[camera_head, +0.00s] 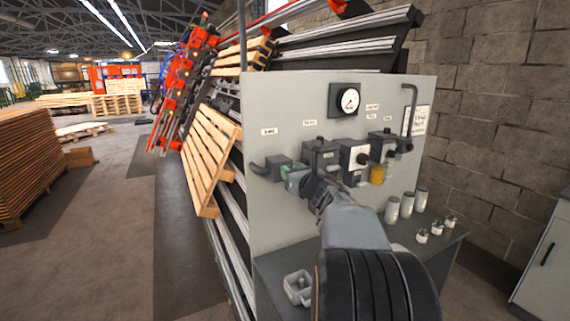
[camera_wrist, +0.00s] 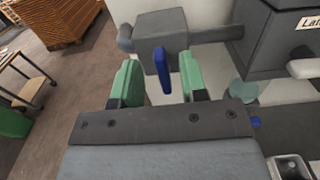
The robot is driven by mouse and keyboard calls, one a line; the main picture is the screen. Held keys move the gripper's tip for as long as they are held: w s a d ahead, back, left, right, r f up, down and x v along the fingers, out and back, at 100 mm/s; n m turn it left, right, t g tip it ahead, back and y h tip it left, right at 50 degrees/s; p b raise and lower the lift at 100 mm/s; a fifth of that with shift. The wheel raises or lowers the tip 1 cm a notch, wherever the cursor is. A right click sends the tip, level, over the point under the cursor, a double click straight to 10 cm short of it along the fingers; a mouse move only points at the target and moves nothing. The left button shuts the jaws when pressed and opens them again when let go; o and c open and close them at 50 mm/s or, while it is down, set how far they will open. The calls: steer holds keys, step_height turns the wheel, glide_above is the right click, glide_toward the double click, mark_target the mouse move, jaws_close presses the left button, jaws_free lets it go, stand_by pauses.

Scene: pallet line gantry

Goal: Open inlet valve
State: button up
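The inlet valve is a grey block (camera_wrist: 161,38) on a pipe, with a blue lever (camera_wrist: 162,70) pointing downward in the wrist view. In the head view the valve body (camera_head: 278,165) is at the left of the grey panel. My gripper (camera_wrist: 160,82) has green finger pads and is open. The blue lever stands between the two pads, with a visible gap on each side. In the head view my gripper (camera_head: 297,181) is just below and right of the valve body, and the lever cannot be made out there.
Below, a dark shelf (camera_head: 440,250) holds several jars and a small tray (camera_head: 298,288). A wooden pallet (camera_head: 209,160) leans left of the panel.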

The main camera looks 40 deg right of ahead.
steer(key=shift+w+d+p, duration=0.2)
steer(key=shift+w+p, duration=0.05)
steer(key=shift+w, duration=1)
steer(key=shift+w+d+p, duration=0.15)
steer(key=shift+w+p, duration=0.1)
steer(key=shift+w, duration=0.95)
steer(key=shift+c, duration=0.5)
jaws_close()
